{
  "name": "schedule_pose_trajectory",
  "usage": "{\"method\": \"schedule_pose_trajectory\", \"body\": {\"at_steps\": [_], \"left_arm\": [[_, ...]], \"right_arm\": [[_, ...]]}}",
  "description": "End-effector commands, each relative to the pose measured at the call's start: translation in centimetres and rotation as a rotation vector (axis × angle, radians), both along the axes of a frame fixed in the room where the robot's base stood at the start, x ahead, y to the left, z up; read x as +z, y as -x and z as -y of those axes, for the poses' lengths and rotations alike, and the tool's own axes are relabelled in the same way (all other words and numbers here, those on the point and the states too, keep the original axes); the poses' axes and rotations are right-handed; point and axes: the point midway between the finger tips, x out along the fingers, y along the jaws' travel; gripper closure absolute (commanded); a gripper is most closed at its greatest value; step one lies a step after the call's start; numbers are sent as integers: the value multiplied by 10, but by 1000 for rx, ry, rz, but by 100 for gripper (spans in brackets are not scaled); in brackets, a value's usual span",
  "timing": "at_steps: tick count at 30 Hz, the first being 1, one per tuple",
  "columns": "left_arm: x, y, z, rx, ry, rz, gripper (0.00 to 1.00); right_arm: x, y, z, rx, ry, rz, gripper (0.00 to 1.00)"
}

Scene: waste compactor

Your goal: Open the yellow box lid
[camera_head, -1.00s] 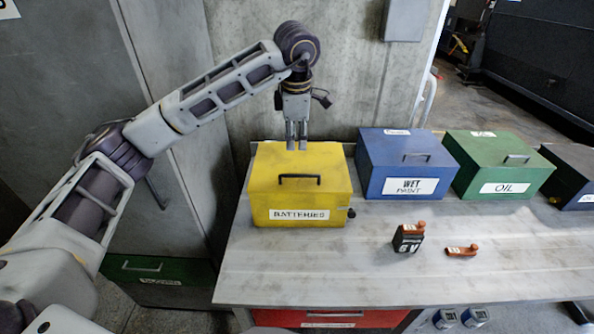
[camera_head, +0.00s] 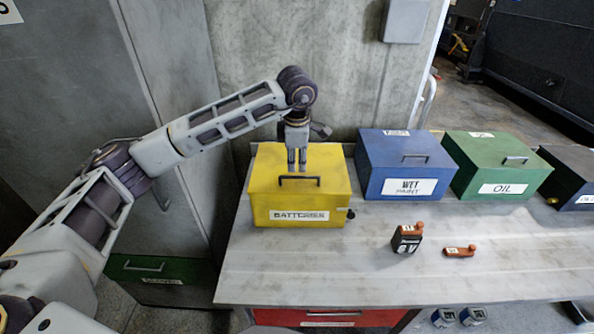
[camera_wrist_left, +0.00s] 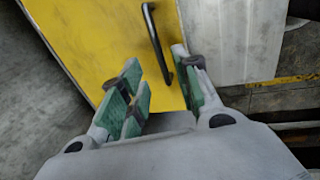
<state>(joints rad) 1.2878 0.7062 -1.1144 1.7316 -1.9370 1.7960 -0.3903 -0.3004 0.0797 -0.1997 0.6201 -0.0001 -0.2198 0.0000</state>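The yellow box (camera_head: 297,205) labelled BATTERIES stands on the left end of the table with its lid down. A dark bar handle (camera_head: 299,180) is on the front part of its lid. My left gripper (camera_head: 297,163) points down just above and behind the handle. In the left wrist view its green-padded fingers (camera_wrist_left: 160,82) are apart, with the handle (camera_wrist_left: 158,42) reaching between them, nearer the right finger. I cannot tell whether a finger touches the handle. My right gripper is not in view.
A blue box (camera_head: 404,165) stands to the right of the yellow one, with a green OIL box (camera_head: 497,165) beyond it. A dark battery (camera_head: 407,240) and a small red-topped item (camera_head: 459,251) lie on the table (camera_head: 330,260). A concrete wall (camera_head: 345,70) is behind.

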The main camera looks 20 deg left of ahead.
Motion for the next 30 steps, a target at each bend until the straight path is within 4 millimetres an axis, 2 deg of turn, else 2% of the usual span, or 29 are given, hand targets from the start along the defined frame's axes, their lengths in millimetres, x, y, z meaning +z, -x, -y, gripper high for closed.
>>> {"method": "schedule_pose_trajectory", "body": {"at_steps": [12, 18, 27, 30], "left_arm": [[-49, -9, -3, 1, 0, -2, 68], [-58, -11, -3, 0, 0, 0, 68], [-59, -11, -3, 0, 0, 0, 68], [-59, -11, -3, 0, 0, 0, 81]], "right_arm": [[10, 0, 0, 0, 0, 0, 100], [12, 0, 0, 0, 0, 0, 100], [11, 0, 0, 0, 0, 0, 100], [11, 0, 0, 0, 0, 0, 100]]}}
